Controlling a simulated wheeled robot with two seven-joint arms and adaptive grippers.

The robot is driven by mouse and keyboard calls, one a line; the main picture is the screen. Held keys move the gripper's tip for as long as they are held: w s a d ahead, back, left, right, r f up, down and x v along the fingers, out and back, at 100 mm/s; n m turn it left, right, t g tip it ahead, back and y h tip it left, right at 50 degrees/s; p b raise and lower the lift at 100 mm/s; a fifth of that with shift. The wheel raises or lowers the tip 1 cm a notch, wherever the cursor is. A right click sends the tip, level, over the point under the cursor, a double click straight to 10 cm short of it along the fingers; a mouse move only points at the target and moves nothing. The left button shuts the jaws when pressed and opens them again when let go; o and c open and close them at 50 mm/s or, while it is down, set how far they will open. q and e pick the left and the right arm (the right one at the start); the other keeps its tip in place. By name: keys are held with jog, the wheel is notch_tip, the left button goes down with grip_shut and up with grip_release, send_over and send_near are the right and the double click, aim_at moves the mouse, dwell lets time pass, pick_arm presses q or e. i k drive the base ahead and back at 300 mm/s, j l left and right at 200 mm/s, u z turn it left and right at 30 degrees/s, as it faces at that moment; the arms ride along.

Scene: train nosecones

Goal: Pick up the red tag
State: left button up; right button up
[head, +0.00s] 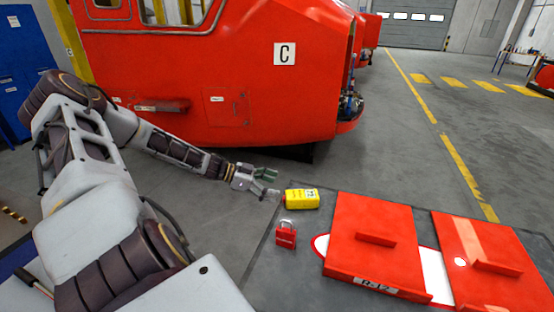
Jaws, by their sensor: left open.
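A small red padlock-shaped piece (286,237) with a pale metal shackle stands on the dark work surface (262,275). It is the only small red tag-like thing I can make out, and I cannot tell a separate tag on it. My left gripper (271,183) is open, its fingers pointing right. It is beyond the red piece and a little left of it, apart from it. My right gripper is not in view.
Two red panels with handles, the left one (352,228) and the right one (510,252), lie right of the red piece on a white-and-red base. A large red train nosecone (200,75) marked C stands behind. The surface left of the red piece is clear.

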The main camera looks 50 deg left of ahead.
aim_at(286, 237)
jog(key=u, duration=1.45)
jog(key=k+l, duration=0.75)
jog(key=k, duration=0.05)
